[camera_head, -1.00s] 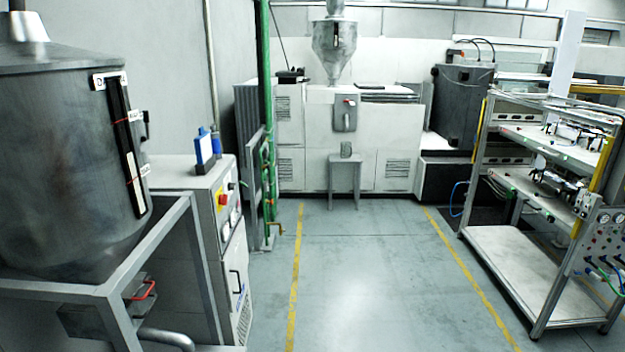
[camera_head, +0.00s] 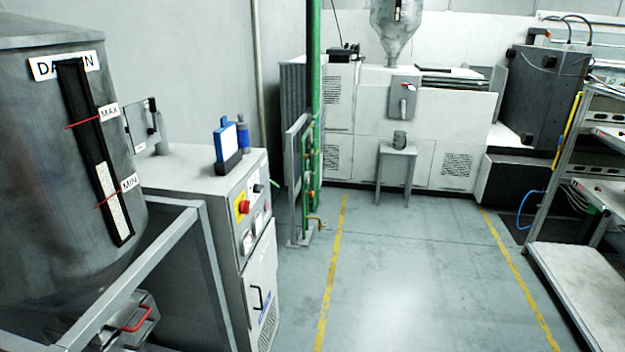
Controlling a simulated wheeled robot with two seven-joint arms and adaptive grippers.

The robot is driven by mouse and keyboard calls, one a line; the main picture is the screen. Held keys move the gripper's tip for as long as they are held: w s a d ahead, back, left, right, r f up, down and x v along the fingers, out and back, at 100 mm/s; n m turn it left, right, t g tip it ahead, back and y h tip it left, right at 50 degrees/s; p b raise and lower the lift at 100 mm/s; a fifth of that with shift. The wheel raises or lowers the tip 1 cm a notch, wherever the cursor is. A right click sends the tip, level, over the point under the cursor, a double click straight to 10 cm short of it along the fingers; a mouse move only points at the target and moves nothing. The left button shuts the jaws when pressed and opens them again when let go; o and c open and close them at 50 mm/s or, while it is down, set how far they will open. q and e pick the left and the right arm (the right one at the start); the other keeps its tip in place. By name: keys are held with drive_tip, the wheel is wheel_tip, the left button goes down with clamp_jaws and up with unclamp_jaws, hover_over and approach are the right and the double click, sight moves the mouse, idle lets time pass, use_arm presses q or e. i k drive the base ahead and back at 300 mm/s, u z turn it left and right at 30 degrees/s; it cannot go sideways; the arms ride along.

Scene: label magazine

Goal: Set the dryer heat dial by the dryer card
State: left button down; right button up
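The grey cabinet (camera_head: 185,182) at the left, beside the big hopper, looks like the dryer. Its sloped front panel carries a red button on a yellow plate (camera_head: 242,206), a small black knob (camera_head: 257,188) and round pale faces that are too small to read. I cannot tell which of these is the heat dial. A blue card in a dark stand (camera_head: 228,145) is upright on the cabinet top and may be the dryer card. Its writing is not readable from here. Neither of my grippers is in view.
The grey hopper (camera_head: 40,150) with MAX and MIN marks and its frame (camera_head: 190,240) stand at the left front. A green pipe (camera_head: 313,90) rises behind the cabinet. A small stool (camera_head: 397,158) and rack (camera_head: 590,270) stand farther right. The floor (camera_head: 420,260) between yellow lines is clear.

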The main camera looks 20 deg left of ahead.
sight(257, 189)
drive_tip(key=u, duration=0.05)
drive_tip(key=i, duration=1.3)
drive_tip(key=u, duration=1.3)
drive_tip(key=i, duration=0.85)
drive_tip(key=u, duration=0.85)
